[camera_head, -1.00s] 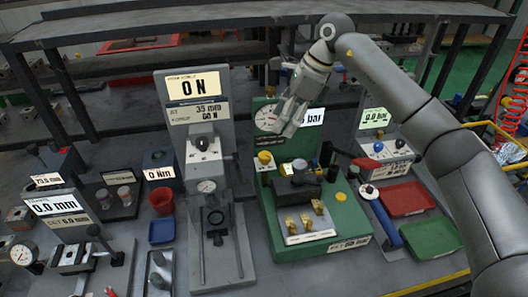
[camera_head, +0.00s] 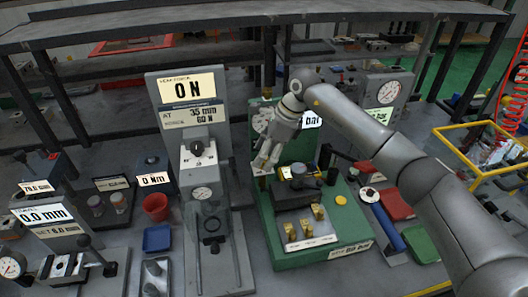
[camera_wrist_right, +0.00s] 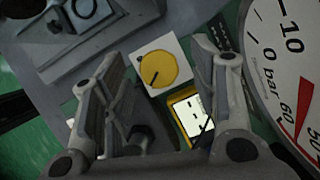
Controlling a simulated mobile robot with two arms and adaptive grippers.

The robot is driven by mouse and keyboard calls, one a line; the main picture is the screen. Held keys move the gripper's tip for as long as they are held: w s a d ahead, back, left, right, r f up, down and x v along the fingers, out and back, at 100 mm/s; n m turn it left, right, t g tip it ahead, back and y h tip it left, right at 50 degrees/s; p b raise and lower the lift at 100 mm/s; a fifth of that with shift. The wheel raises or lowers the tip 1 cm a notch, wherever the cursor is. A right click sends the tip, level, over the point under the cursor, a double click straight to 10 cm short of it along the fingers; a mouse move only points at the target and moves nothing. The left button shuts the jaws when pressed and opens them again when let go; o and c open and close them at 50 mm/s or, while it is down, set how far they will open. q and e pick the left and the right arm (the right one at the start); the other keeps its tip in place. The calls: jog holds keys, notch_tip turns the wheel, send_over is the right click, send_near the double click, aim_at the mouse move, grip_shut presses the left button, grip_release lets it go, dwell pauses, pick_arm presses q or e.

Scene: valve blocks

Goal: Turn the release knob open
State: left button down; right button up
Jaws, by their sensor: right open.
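The likely release knob, a round yellow knob (camera_wrist_right: 157,69) with a dark pointer line, sits on a white plate in the right wrist view. In the head view my gripper hides it, at the back left of the green valve stand (camera_head: 285,262). My right gripper (camera_head: 263,163) reaches down over that spot. In the wrist view the right gripper (camera_wrist_right: 157,58) is open, one finger on each side of the knob; I cannot tell whether they touch it. My left gripper is not in view.
A pressure gauge (camera_wrist_right: 298,75) stands close to the right finger. A small yellow-framed display (camera_wrist_right: 192,118) is below the knob. The grey press with a "0 N" sign (camera_head: 187,88) stands left of the arm. Red (camera_head: 397,204) and green (camera_head: 422,243) trays lie to the right.

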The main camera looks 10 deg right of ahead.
jog(key=shift+a+f, duration=0.2)
jog(key=shift+f, duration=0.25)
jog(key=c, duration=1)
